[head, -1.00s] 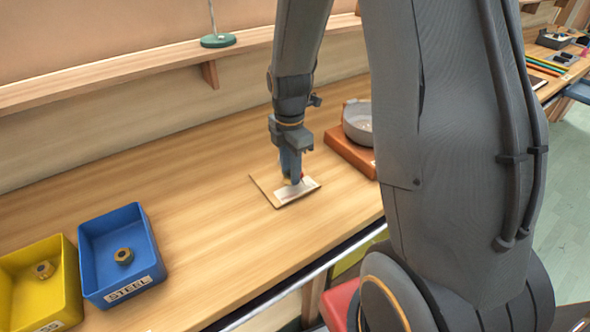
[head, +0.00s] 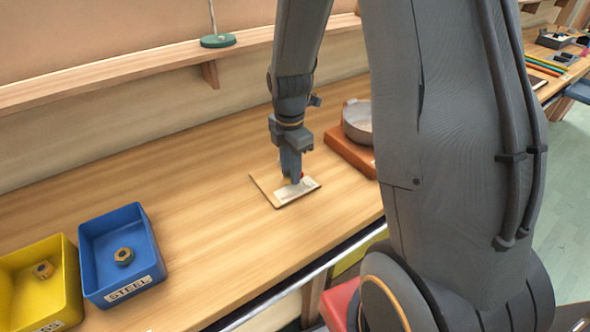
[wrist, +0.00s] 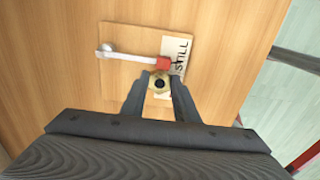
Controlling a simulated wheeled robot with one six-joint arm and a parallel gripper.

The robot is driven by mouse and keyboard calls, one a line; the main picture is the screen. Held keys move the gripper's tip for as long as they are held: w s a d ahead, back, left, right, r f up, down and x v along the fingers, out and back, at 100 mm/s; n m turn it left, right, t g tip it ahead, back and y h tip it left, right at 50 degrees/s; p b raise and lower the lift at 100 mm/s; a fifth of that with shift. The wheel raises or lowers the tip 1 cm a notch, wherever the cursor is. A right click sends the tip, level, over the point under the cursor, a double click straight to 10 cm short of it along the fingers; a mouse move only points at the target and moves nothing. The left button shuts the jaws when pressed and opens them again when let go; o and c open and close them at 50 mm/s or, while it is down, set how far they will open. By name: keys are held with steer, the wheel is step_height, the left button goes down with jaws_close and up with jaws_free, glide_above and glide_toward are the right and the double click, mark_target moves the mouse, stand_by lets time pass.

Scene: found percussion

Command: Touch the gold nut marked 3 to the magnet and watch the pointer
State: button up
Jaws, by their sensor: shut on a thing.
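My gripper (wrist: 161,80) is shut on a gold nut (wrist: 160,83) with a dark hole; I cannot read a mark on it. The nut is right beside the red magnet (wrist: 164,63) at the end of the white pointer (wrist: 130,55). I cannot tell whether nut and magnet touch. The pointer runs from a pale knob at the left across a wooden board (wrist: 122,84). A white card (wrist: 180,50) reading "STILL" lies beside the magnet. In the head view my gripper (head: 290,178) is low over the board (head: 263,191), and its fingers mostly hide the nut.
A blue tray (head: 90,239) labelled STEEL and a yellow tray (head: 66,283) each hold a nut, at the left. A grey pan (head: 356,122) on an orange-brown base stands right of the board. The bench between trays and board is clear.

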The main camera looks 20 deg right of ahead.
steer(key=shift+a, duration=0.15)
steer(key=shift+s+a+p, duration=0.15)
steer(key=shift+a+p, duration=0.05)
steer(key=shift+a, duration=0.45)
steer(key=shift+s+a+p, duration=0.15)
steer(key=shift+a+p, duration=0.05)
steer(key=shift+a, duration=0.65)
steer(key=shift+s, duration=0.15)
stand_by(0.6)
steer(key=shift+s+a+p, duration=0.25)
steer(key=shift+a, duration=1)
steer(key=shift+s+a+p, duration=0.25)
steer(key=shift+a, duration=0.95)
step_height(320, 180, up, 8)
steer(key=p, duration=0.5)
steer(key=shift+p, duration=0.4)
